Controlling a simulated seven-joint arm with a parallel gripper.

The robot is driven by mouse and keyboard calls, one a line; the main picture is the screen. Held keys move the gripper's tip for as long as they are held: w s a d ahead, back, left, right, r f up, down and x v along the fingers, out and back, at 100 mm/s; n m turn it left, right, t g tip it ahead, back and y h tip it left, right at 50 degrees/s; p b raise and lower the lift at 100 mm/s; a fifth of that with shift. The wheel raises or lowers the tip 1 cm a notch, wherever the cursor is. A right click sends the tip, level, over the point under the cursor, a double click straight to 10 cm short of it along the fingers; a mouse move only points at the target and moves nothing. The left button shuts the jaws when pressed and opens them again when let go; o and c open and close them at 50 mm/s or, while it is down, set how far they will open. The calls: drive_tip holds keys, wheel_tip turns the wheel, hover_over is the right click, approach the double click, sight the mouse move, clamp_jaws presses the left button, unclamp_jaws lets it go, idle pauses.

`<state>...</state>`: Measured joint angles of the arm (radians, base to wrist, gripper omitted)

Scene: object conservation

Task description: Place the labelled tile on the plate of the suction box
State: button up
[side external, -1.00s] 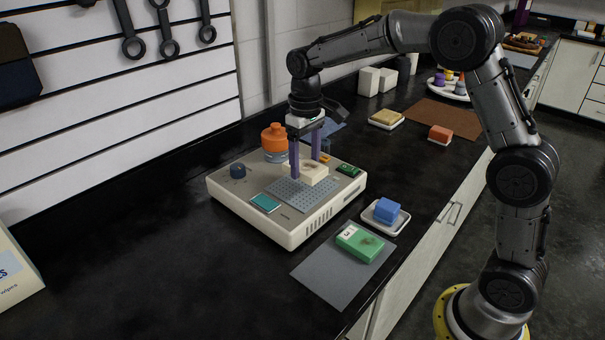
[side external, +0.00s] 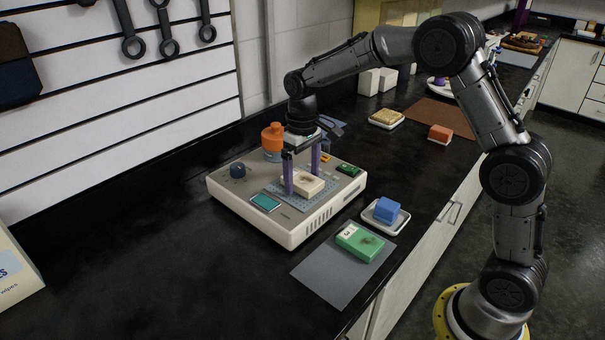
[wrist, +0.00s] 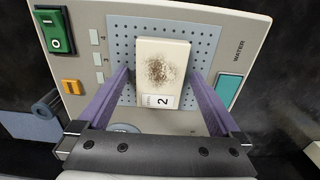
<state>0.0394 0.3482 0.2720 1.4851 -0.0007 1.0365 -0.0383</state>
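The suction box (side external: 222,190) is a pale box on the black bench. Its perforated grey plate (wrist: 207,45) is on top; it also shows in the side view (side external: 275,186). The cream tile (wrist: 165,60), with a dark smudge and a white label reading 2, appears to lie flat on the plate; it also shows in the side view (side external: 308,184). My gripper (wrist: 160,73) has its two purple fingers on either side of the tile. Narrow gaps show between fingers and tile in the wrist view, so it looks open. In the side view my gripper (side external: 303,188) points down.
The box carries a green switch (wrist: 54,31), an orange button (wrist: 72,87), a teal display (wrist: 229,90) and a dark knob (side external: 238,171). An orange-capped bottle (side external: 273,138) stands behind. A blue block (side external: 387,209) in a white dish and a green labelled block (side external: 360,242) on a grey mat (side external: 325,277) lie in front.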

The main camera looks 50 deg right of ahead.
sight(302, 179)
wheel_tip(302, 179, up, 12)
drive_tip(key=s+r+t, duration=0.1)
drive_tip(key=s+r, duration=0.3)
drive_tip(key=s, duration=0.3)
drive_tip(key=s+a+f+t, duration=0.1)
drive_tip(key=s+f+t, duration=0.1)
drive_tip(key=s, duration=0.9)
drive_tip(key=s+f+t, duration=0.2)
drive_tip(key=s+f, duration=0.1)
drive_tip(key=s, duration=0.8)
drive_tip(key=shift+s+a+t, duration=0.2)
drive_tip(key=shift+a+t, duration=0.1)
drive_tip(key=shift+a, duration=0.1)
